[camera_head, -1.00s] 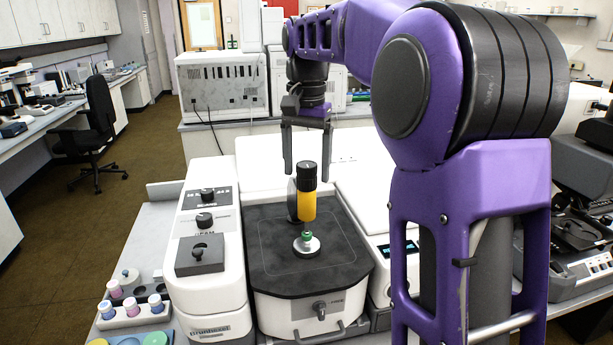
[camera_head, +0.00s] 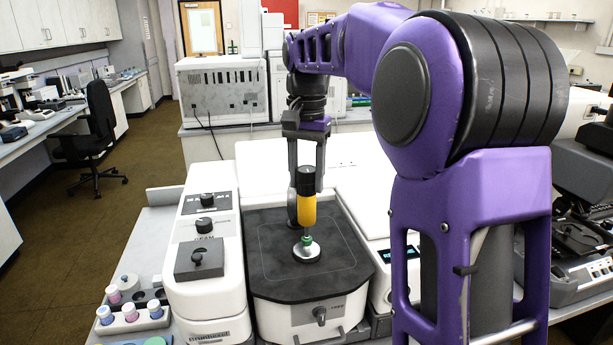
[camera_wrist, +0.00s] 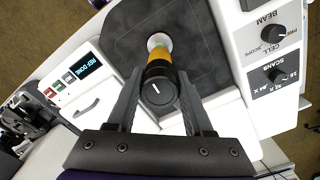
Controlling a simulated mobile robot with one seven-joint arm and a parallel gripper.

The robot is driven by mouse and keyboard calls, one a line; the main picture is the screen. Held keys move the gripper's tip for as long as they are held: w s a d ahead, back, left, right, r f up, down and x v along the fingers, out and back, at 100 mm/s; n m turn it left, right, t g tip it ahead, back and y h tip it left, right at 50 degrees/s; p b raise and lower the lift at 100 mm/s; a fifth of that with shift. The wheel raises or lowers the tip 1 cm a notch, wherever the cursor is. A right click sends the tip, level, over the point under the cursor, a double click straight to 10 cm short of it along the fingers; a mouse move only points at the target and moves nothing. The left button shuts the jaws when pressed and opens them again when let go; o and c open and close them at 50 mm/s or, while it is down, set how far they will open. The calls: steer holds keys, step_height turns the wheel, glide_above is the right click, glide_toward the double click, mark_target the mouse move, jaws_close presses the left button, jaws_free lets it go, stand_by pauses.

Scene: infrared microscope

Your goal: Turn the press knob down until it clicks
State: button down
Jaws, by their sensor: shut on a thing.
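The black press knob (camera_head: 306,181) tops a yellow press body (camera_head: 307,210), which stands upright over the dark stage plate (camera_head: 335,262). A small green piece and a pale round base (camera_head: 306,255) sit beneath it. In the wrist view the knob (camera_wrist: 158,92) faces the camera and shows a short white mark on its top. My gripper (camera_head: 306,178) is shut on the knob from above, one finger on each side. The wrist view shows my gripper's fingers (camera_wrist: 160,82) flanking the knob. The body's lower part is partly hidden behind the knob there.
A white panel with BEAM, CELL and SCANS knobs (camera_head: 205,226) stands left of the stage. A small lit display (camera_head: 397,254) sits to its right. A rack of small capped bottles (camera_head: 130,316) is at the lower left. White casing rises close behind the stage.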

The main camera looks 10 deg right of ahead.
mark_target(306, 169)
steer(key=shift+r+m, duration=0.1)
steer(key=shift+m, duration=0.2)
steer(key=shift+m+p, duration=0.85)
steer(key=shift+m, duration=1.95)
steer(key=shift+c, duration=1.4)
jaws_free()
step_height(306, 169, up, 17)
steer(key=shift+r, duration=0.1)
